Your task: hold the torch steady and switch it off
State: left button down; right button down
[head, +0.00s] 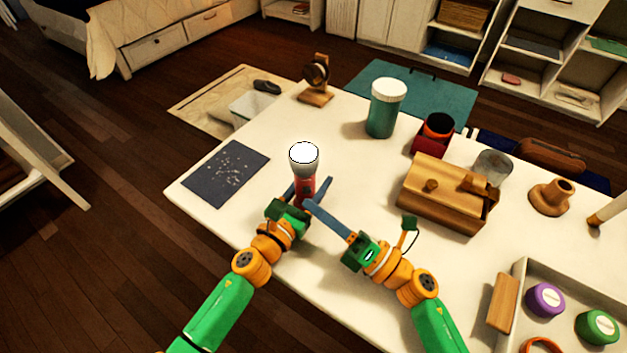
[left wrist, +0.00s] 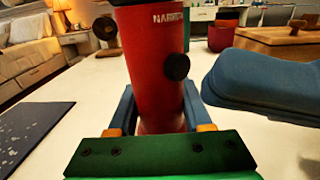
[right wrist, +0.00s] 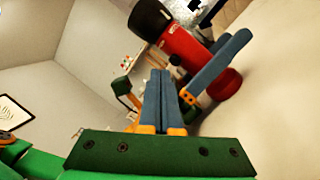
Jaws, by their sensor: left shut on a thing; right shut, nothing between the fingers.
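The torch (head: 305,185) is red with a dark head and stands upright on the white table; its lens (head: 304,155) is bright white and looks lit. My left gripper (head: 304,193) is shut around the torch body, which also shows in the left wrist view (left wrist: 150,60). A round black button (left wrist: 176,66) sits on the torch's side. My right gripper (head: 309,206) is shut and empty, its fingertips close beside the torch. In the left wrist view the right fingers (left wrist: 262,78) are just right of the button, with a small gap showing.
A dark speckled mat (head: 225,172) lies left of the torch. A teal jar (head: 383,112) and a wooden headphone-like stand (head: 317,80) are behind. A wooden box (head: 440,200) is to the right, and a tray (head: 515,290) with coloured lids is at front right.

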dwell(0.5)
jog(key=shift+w+a, duration=0.1)
jog(key=shift+w, duration=0.35)
jog(key=shift+w, duration=0.25)
dwell(0.3)
jog(key=shift+s+d, duration=0.25)
jog(key=shift+s, duration=1.6)
jog(key=shift+s+d, duration=0.2)
jog(key=shift+s, duration=1.65)
pick_arm(q)
jog(key=shift+c, duration=1.2)
grip_release()
